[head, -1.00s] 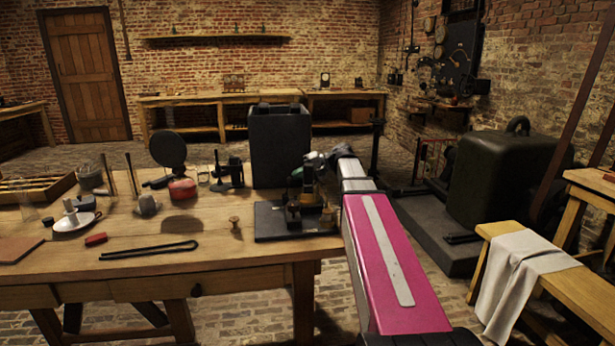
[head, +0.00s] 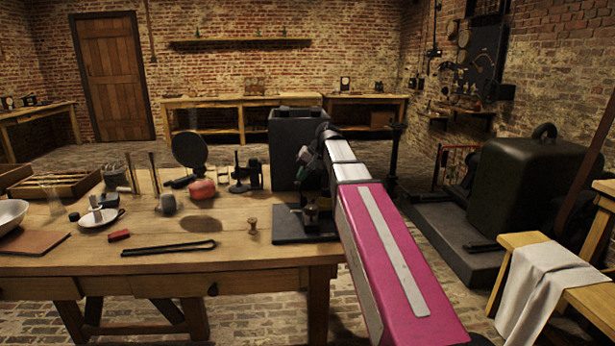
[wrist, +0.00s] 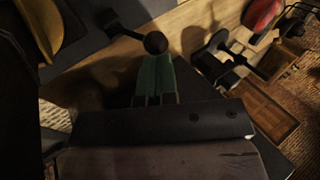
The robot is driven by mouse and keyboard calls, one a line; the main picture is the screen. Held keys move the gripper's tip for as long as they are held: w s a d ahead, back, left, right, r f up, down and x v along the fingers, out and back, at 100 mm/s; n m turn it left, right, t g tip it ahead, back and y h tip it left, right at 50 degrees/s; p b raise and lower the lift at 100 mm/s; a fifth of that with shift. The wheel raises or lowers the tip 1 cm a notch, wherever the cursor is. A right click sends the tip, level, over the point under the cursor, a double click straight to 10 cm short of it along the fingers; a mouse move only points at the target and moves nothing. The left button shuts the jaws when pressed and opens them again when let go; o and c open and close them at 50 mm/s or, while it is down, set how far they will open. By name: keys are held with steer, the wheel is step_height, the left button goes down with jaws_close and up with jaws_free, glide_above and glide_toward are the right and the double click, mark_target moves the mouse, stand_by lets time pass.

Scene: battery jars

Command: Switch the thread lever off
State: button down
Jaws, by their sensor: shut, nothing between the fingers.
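The small device on a black base plate (head: 290,226) stands at the table's right end, partly hidden behind my arm. In the wrist view a dark ball knob (wrist: 155,43) on a thin rod shows just beyond my fingertips; it looks like the thread lever's end. My gripper (wrist: 157,62) has green fingers, closed together and empty, with the tips right at the knob. I cannot tell whether they touch it. In the head view my gripper (head: 304,155) hangs above the device, small and partly hidden. The lever's on or off position cannot be made out.
A tall dark box (head: 290,150) stands just behind the device. A small wooden knob-like piece (head: 252,226), black tongs (head: 170,248) and a red pot (head: 202,189) lie to the left. A cloth-draped bench (head: 548,285) stands at the right.

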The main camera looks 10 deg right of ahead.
steer(key=shift+r, duration=0.1)
steer(key=shift+r, duration=0.7)
steer(key=w+v, duration=0.2)
steer(key=v, duration=1.1)
steer(key=shift+w, duration=0.4)
steer(key=shift+d, duration=0.1)
